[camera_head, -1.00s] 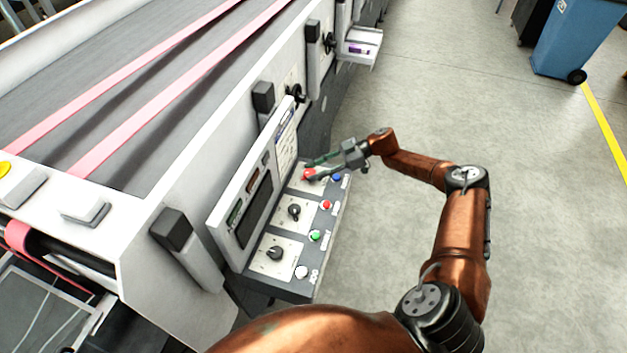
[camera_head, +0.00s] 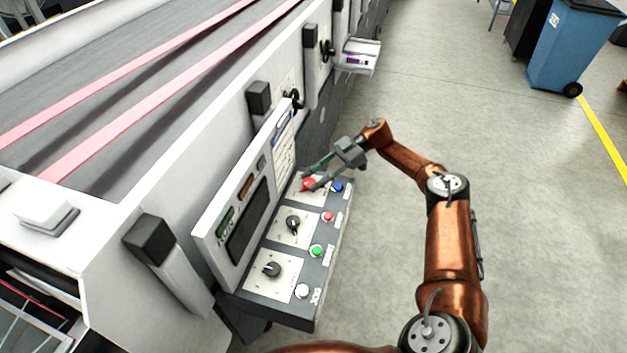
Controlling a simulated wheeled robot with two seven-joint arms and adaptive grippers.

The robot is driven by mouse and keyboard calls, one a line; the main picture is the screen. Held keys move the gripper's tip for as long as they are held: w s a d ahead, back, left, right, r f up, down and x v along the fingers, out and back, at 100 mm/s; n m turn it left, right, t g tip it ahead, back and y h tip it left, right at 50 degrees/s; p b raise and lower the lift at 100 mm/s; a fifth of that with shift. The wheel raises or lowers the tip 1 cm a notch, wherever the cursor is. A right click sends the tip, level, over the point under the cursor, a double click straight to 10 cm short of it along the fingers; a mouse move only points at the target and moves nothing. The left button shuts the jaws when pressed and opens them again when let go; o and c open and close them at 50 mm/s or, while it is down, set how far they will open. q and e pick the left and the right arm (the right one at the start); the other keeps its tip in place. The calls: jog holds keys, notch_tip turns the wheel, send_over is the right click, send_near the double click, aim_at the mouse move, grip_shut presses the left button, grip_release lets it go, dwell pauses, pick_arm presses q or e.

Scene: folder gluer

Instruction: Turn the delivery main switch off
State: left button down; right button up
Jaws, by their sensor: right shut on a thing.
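The control panel (camera_head: 262,309) sticks out from the side of the machine, with knobs and buttons on its sloped top. A red rotary knob (camera_head: 307,185) sits on a pale plate at the panel's far end. My right gripper (camera_head: 309,178) reaches it from the right and is shut on it, its fingers partly covering the knob. Two black knobs sit nearer, a middle one (camera_head: 292,223) and a near one (camera_head: 271,269). I cannot read the labels or the red knob's exact setting. My left gripper is not in view.
Blue (camera_head: 337,187), red (camera_head: 327,216), green (camera_head: 316,250) and white (camera_head: 302,291) buttons line the panel's right edge. A display housing (camera_head: 243,222) rises behind the knobs. Open grey floor (camera_head: 520,230) lies to the right, with a blue bin (camera_head: 570,50) farther back.

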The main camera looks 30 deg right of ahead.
jog(key=shift+a+f, duration=0.1)
jog(key=o, duration=1.1)
jog(key=shift+o, duration=0.2)
jog(key=shift+v, duration=3.85)
jog(key=shift+a, duration=0.1)
